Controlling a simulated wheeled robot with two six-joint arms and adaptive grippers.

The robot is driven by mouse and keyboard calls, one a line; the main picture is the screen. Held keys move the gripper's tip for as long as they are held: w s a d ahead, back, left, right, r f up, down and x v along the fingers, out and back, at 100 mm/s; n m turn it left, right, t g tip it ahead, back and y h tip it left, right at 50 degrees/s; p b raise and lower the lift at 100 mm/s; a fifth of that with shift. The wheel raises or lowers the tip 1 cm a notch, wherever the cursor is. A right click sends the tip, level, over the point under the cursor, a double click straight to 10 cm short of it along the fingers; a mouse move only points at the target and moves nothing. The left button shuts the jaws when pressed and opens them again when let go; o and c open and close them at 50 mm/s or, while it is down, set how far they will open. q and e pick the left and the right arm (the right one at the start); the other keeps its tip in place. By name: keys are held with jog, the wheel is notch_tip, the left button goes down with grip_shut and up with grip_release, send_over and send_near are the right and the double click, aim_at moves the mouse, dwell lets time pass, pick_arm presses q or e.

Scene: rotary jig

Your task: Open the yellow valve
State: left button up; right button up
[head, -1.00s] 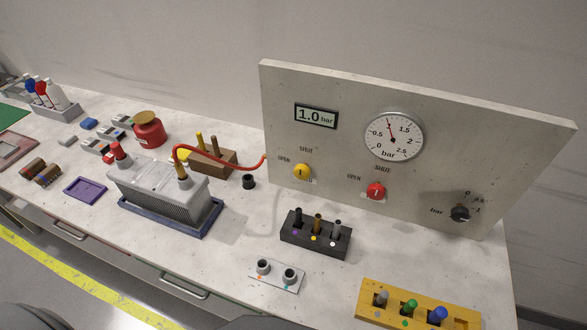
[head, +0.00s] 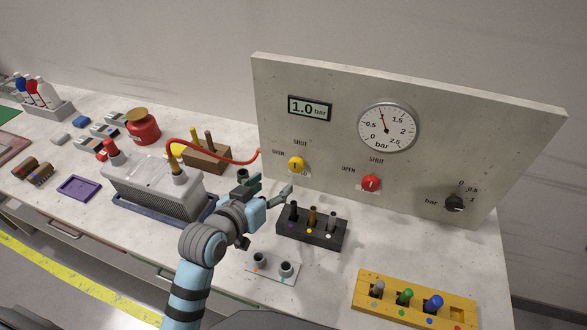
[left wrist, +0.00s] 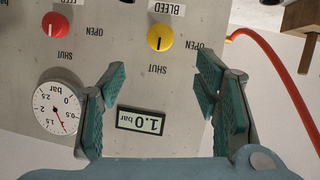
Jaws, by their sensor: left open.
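The yellow valve (head: 296,164) is a round knob on the upright grey panel (head: 420,110), below the display. Its dark mark points to SHUT; OPEN is printed to its left in the head view. In the left wrist view, which is upside down, the yellow valve (left wrist: 160,37) lies ahead between the fingers. My left gripper (head: 268,188) is open and empty, in front of and below the valve, apart from it. Its two fingers also show in the left wrist view (left wrist: 162,75). My right gripper is not in view.
A red valve (head: 371,183), a gauge (head: 387,127), a 1.0 bar display (head: 310,107) and a black knob (head: 454,203) share the panel. A black block with pegs (head: 311,230) stands below my left gripper. A red hose (head: 215,155) runs to the panel's left edge.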

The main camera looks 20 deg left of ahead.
aim_at(294, 168)
pick_arm(q)
jog(key=b+x, duration=0.2)
jog(key=x, duration=1.1)
jog(key=shift+f, duration=0.25)
jog(key=c, duration=1.1)
